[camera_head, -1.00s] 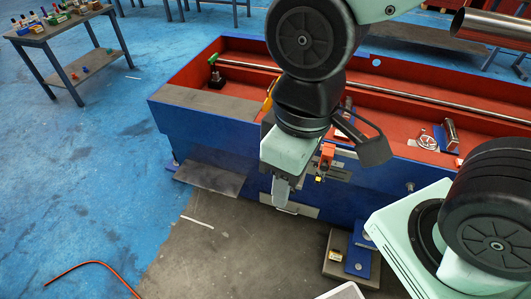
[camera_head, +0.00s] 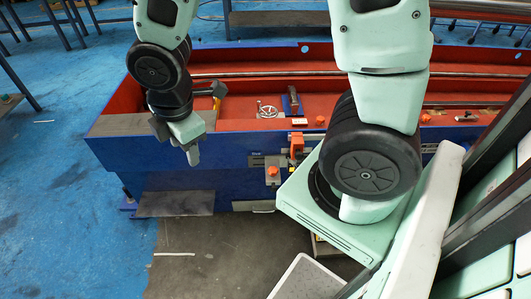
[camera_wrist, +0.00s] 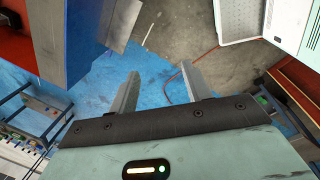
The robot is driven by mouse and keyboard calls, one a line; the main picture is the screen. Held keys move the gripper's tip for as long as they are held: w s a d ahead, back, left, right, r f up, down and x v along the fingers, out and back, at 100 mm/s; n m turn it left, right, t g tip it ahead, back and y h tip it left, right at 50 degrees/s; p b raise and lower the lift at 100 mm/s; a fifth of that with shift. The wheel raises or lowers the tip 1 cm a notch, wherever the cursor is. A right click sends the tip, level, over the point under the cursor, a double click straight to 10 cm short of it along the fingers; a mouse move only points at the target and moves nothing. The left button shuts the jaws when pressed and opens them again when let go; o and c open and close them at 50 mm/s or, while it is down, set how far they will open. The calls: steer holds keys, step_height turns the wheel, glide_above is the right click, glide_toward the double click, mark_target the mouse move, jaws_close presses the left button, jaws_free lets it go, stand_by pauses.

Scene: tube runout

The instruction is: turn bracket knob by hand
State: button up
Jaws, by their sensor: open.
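A blue and red machine trough (camera_head: 180,178) runs across the head view. On its front stands an orange bracket (camera_head: 296,143), with a round orange knob (camera_head: 272,171) just below and left of it. I cannot tell for sure which knob is the bracket knob. My gripper (camera_head: 193,157) hangs at the trough's front left, left of the orange parts and apart from them. In the wrist view my gripper (camera_wrist: 158,84) is open, with nothing between its fingers. The wrist view shows floor beyond the fingers and no knob.
A chrome handwheel (camera_head: 267,111) sits inside the trough, below a long steel tube (camera_head: 270,73). A grey plate (camera_head: 176,203) juts out low at the front. A white tray (camera_head: 306,279) stands near me. The blue floor (camera_head: 60,200) at left is clear.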

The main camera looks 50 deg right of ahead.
steer(key=w+d+f+n+b, duration=0.1)
steer(key=w+d+f+n, duration=0.5)
steer(key=d+f+n, duration=0.15)
steer(key=n+g+b, duration=0.2)
steer(key=n+b, duration=0.2)
steer(key=n, duration=1.6)
glide_toward(273, 170)
steer(key=shift+s+d+f+m, duration=0.1)
steer(key=shift+d+m, duration=0.1)
steer(key=shift+m, duration=0.05)
step_height(273, 170, down, 8)
steer(key=b, duration=0.6)
